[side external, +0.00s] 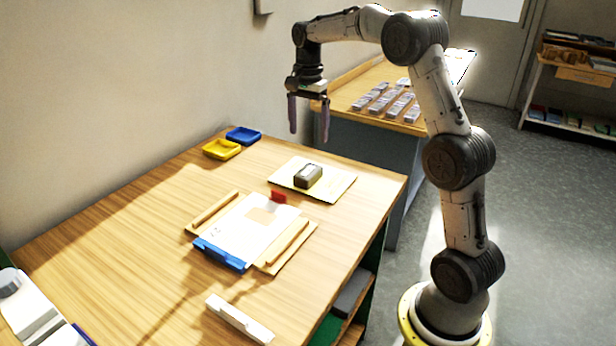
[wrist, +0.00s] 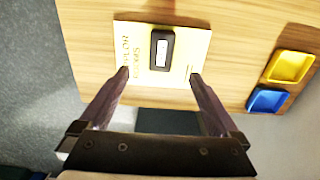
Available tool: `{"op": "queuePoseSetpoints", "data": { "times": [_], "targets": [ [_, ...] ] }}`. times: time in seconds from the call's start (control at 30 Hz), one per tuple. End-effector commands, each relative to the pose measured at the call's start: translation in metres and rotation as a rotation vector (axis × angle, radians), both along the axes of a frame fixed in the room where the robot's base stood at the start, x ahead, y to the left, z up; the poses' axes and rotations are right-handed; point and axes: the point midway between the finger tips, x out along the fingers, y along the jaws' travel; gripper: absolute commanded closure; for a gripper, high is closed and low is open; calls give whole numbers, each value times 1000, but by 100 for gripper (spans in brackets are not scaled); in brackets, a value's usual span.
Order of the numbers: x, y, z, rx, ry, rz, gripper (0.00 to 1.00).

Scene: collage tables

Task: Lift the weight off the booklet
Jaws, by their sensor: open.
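The weight (side external: 308,176) is a dark block with a light grey top, lying on the cream booklet (side external: 338,187) near the table's far right edge. In the wrist view the weight (wrist: 160,48) shows upright in the frame on the booklet (wrist: 192,42), whose printed lettering is partly readable. My gripper (side external: 309,138) hangs above the table's far edge, fingers pointing down, apart from the weight. In the wrist view my gripper (wrist: 160,74) is open and empty, its fingertips spread either side below the weight.
A yellow tray (side external: 222,149) and a blue tray (side external: 243,135) sit at the back of the table. A white sheet (side external: 245,232) with a blue bar (side external: 219,254) and wooden strips lies nearer. A white bar (side external: 239,319) is at the front. Bare tabletop (side external: 130,240) lies left.

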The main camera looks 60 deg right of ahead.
Motion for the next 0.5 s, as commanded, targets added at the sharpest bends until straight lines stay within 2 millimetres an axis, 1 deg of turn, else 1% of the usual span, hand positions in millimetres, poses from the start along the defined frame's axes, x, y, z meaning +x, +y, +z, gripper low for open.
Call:
{"op": "queuePoseSetpoints", "data": {
  "times": [0.13,0.3,0.4,0.5],
  "targets": [
    [-2,-1,-19,2,4,-4,3],
    [-2,-1,-52,2,4,-2,3],
    [-2,-1,-68,1,3,-2,3],
    [-1,-1,-78,0,1,-2,3]
  ]
}}
